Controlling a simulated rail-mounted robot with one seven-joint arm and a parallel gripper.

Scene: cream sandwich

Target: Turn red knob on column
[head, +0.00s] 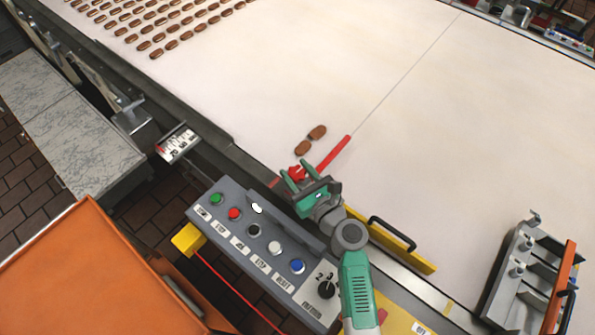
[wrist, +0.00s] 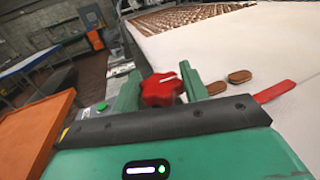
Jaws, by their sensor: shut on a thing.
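The red knob (wrist: 162,89) is a lobed knob with a white mark on its top. In the wrist view it sits between the two green fingers of my gripper (wrist: 160,86), which touch or nearly touch its sides. In the head view the knob (head: 298,172) shows as a small red shape at the belt's near edge, partly hidden by my gripper (head: 292,179). My gripper is shut on the knob. The column under the knob is hidden by my gripper.
A control panel (head: 235,197) with several buttons lies left of my arm. A red bar (head: 335,153) and two brown biscuits (head: 310,139) lie on the white belt (head: 400,120) just beyond. A yellow guard with a black handle (head: 391,233) stands right of my gripper.

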